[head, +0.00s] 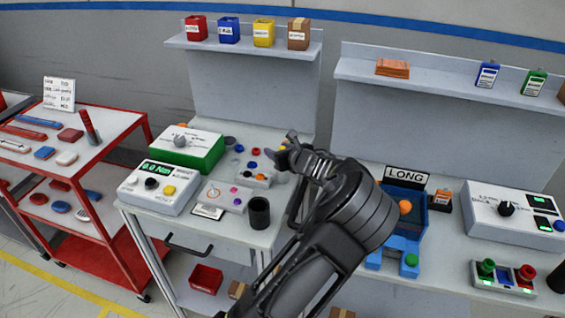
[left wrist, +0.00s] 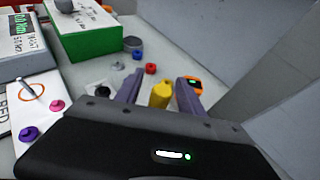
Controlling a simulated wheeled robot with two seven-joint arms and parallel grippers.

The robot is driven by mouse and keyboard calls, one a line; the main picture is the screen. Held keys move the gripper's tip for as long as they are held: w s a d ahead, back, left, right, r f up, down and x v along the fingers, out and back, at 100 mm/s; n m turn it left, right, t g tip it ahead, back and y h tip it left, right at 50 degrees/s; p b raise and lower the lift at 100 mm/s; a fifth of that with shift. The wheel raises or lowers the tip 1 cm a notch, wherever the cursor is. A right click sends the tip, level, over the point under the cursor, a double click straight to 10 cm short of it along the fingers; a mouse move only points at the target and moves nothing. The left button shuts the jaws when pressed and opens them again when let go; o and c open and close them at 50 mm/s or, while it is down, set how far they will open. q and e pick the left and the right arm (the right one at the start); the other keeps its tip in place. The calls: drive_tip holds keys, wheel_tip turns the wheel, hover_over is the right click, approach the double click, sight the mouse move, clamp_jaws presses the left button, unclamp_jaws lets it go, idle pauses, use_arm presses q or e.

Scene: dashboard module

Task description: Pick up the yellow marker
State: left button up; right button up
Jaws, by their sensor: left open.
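The yellow marker (left wrist: 160,95) shows in the left wrist view as a short yellow cylinder between the two fingers of my left gripper (left wrist: 160,90). The fingers are open, with a finger on each side of it. I cannot tell whether either finger touches it. In the head view my left gripper (head: 283,153) is over the back right part of the left workbench (head: 230,232), and its arm hides much of what is near it. My right gripper is not in view.
Near the gripper are small red (left wrist: 151,68) and blue (left wrist: 137,54) pieces and an orange device (left wrist: 194,84). A green-sided box (head: 188,148), a torque meter box (head: 160,187) and a black cup (head: 259,212) stand on the bench. A back panel rises behind.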

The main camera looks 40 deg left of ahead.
use_arm(q)
clamp_jaws()
idle(0.3)
drive_tip(key=shift+r, duration=0.15)
idle(0.3)
wheel_tip(320, 180, up, 10)
idle(0.4)
idle(0.5)
